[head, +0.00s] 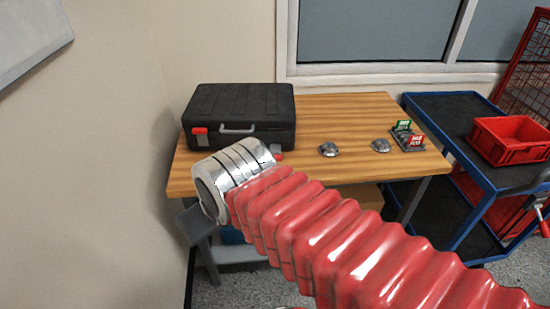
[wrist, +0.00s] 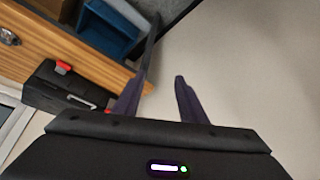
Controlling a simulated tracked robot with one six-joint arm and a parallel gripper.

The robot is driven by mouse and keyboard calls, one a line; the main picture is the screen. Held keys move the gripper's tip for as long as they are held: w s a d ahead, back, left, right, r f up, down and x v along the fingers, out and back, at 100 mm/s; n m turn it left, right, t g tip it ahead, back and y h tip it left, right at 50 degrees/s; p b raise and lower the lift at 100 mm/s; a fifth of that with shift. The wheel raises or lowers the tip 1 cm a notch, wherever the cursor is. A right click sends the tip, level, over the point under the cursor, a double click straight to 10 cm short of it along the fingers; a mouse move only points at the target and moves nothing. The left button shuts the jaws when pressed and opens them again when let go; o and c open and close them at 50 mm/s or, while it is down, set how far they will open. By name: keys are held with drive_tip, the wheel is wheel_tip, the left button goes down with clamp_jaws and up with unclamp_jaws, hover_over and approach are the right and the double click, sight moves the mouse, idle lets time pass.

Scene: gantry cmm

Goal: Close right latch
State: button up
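A closed black case (head: 240,112) with a grey handle (head: 237,128) lies on the wooden table (head: 340,108), and it also shows at the left of the wrist view (wrist: 45,88). The right latch (head: 279,156) is a small red piece low on the case front, partly hidden by my arm. In the wrist view the right latch (wrist: 63,67) appears to stick out from the case. The red left latch (head: 200,130) is near the case's left end. My gripper (wrist: 160,78) is open and empty, its fingers apart and pointing past the case toward floor and wall. No contact with the latch shows.
Two metal domes (head: 328,149) (head: 381,145) and a small stand with green and red labels (head: 407,136) sit at the table's right. A blue cart (head: 455,145) carries a red bin (head: 512,140). A wall (head: 110,150) closes off the left.

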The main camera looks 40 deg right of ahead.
drive_tip(key=w+d+f+n+t+h, duration=0.2)
drive_tip(key=w+d+f, duration=0.1)
drive_tip(key=w+d, duration=0.6)
drive_tip(key=n+t+h, duration=0.3)
drive_tip(key=n+t, duration=0.5)
drive_tip(key=n, duration=0.3)
approach(275, 158)
drive_tip(key=s, duration=0.3)
drive_tip(key=shift+a, duration=0.3)
drive_tip(key=x, duration=1.4)
drive_tip(key=shift+s+f, duration=0.1)
drive_tip(key=shift+f, duration=0.1)
drive_tip(key=shift+c, duration=0.4)
